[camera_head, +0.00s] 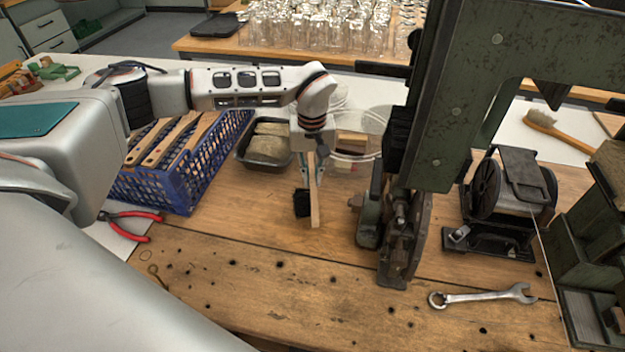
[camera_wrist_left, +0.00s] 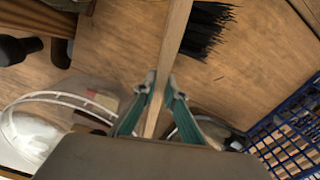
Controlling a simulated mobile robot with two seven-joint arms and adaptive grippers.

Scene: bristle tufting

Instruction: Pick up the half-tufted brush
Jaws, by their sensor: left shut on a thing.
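The half-tufted brush has a pale wooden body and a patch of black bristles. In the head view its wooden body (camera_head: 314,205) hangs below my left gripper (camera_head: 312,172), with the black bristles on its left side. In the left wrist view the wooden body (camera_wrist_left: 176,38) runs up from between the two green-lined fingers of my left gripper (camera_wrist_left: 160,98), and the bristles (camera_wrist_left: 207,30) stick out to the right. My left gripper is shut on the brush. In the head view the brush is near the bench top; I cannot tell whether its lower end touches. My right gripper is not in view.
A blue crate (camera_head: 200,165) with wooden pieces stands left of the brush, beside a dark tray (camera_head: 243,157). A green machine (camera_head: 435,110) stands close on the right. Red-handled pliers (camera_head: 135,218) and a wrench (camera_head: 485,296) lie on the bench. The front middle is clear.

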